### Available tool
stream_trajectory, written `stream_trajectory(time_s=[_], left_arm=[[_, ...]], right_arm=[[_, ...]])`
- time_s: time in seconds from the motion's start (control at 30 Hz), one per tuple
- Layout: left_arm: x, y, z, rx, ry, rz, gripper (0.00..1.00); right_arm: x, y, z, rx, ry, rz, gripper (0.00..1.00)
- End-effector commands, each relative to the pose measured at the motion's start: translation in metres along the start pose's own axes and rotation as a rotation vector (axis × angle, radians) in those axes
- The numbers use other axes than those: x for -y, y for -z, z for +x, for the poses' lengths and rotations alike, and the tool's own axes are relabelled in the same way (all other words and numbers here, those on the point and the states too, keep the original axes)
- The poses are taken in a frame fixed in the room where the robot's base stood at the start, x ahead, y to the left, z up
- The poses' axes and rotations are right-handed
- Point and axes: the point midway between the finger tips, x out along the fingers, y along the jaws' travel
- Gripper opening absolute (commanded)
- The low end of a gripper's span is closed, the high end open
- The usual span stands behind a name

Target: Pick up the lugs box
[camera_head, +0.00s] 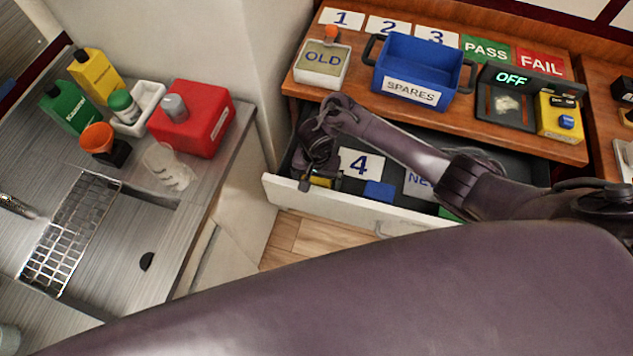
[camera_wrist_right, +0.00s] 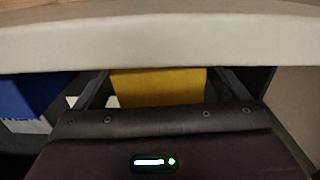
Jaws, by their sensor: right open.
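No label reading "lugs" is legible in either view. A yellow box (camera_head: 322,181) sits at the left end of the open drawer, mostly hidden under my right gripper (camera_head: 312,178). In the right wrist view, the yellow box (camera_wrist_right: 158,87) shows between the two spread fingers of my right gripper (camera_wrist_right: 160,90), with dark gaps beside it. The right gripper is open, pointing down into the drawer. I cannot tell whether its fingers touch the box. My left gripper is not in view.
The drawer front (camera_head: 325,208) rises close to the gripper. Inside lie a blue box (camera_head: 379,190), a card marked 4 (camera_head: 361,163) and something green (camera_head: 449,214). Above, the wooden counter (camera_head: 460,122) holds a blue SPARES bin (camera_head: 424,62) and an OLD box (camera_head: 322,64).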

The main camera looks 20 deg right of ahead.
Motion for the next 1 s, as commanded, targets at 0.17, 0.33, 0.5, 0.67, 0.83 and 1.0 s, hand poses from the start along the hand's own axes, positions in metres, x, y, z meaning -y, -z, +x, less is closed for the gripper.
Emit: stream_trajectory(time_s=[0.17,0.33,0.5,0.67,0.83,1.0], left_arm=[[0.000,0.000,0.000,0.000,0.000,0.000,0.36],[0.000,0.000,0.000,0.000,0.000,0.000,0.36],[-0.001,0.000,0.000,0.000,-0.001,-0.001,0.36],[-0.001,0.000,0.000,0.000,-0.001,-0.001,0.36],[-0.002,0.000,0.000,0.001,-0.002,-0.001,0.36],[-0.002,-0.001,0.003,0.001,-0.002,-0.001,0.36]], right_arm=[[0.000,0.000,0.000,0.000,0.000,0.000,0.74],[0.000,0.000,0.000,0.000,0.000,0.000,0.52],[0.001,0.000,-0.001,-0.001,0.001,0.000,0.38],[0.001,0.001,-0.001,-0.001,0.001,0.001,0.38],[0.001,0.007,-0.007,-0.001,0.002,0.001,0.38],[0.000,0.028,-0.021,-0.003,0.002,0.003,0.38]])
